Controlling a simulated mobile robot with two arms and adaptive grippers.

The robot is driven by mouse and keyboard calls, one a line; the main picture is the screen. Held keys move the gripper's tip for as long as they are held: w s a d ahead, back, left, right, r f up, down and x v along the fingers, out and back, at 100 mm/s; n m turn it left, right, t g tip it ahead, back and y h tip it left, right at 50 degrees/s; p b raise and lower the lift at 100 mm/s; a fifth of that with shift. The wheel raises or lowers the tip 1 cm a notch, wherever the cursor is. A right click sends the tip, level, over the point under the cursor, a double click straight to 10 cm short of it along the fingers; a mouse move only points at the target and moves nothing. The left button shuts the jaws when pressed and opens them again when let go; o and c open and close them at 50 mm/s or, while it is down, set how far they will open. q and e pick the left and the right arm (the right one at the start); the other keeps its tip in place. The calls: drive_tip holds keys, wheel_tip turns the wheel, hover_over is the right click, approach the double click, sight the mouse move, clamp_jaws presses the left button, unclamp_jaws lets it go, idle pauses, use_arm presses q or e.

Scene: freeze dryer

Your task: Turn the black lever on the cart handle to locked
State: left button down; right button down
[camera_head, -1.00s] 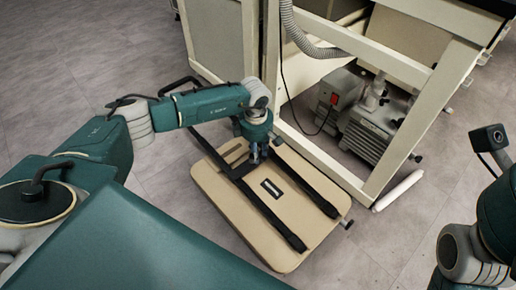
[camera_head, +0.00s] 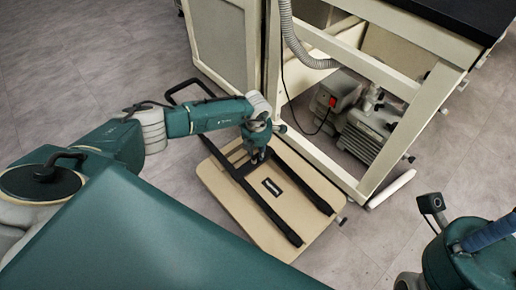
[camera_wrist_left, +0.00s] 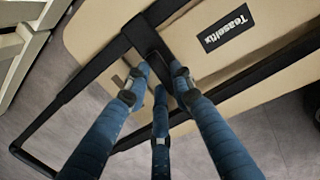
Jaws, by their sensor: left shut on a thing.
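The beige cart (camera_head: 215,180) has black rails and a black folding handle (camera_head: 180,90) that reaches past its far left side. The handle loop also shows in the left wrist view (camera_wrist_left: 50,118). My left gripper (camera_head: 258,157) is low over the far end of the cart, at the crossbar. In the left wrist view its blue fingers (camera_wrist_left: 157,88) close around the black lever (camera_wrist_left: 155,48) at the crossbar joint. The fingertips hide part of the lever. At the lower right, part of my right gripper (camera_head: 491,233) shows; its fingertips are out of frame.
A cream frame cabinet (camera_head: 358,150) stands just behind the cart, with a grey pump (camera_head: 370,140) inside. A grey hose (camera_head: 290,45) and a black cable hang there. A white roll (camera_head: 392,189) lies by the frame's foot. Floor left of the handle is clear.

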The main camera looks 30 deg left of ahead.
use_arm(q)
drive_tip(key=shift+s+d+n+p, duration=0.1)
drive_tip(key=shift+s+n+p, duration=0.15)
drive_tip(key=shift+n, duration=0.25)
drive_tip(key=shift+w+f, duration=0.1)
drive_tip(key=c, duration=1.5)
unclamp_jaws()
drive_tip(key=shift+w, duration=0.1)
drive_tip(key=r, duration=0.4)
drive_tip(key=s+r, duration=0.1)
drive_tip(key=r, duration=0.7)
drive_tip(key=shift+s+d, duration=0.3)
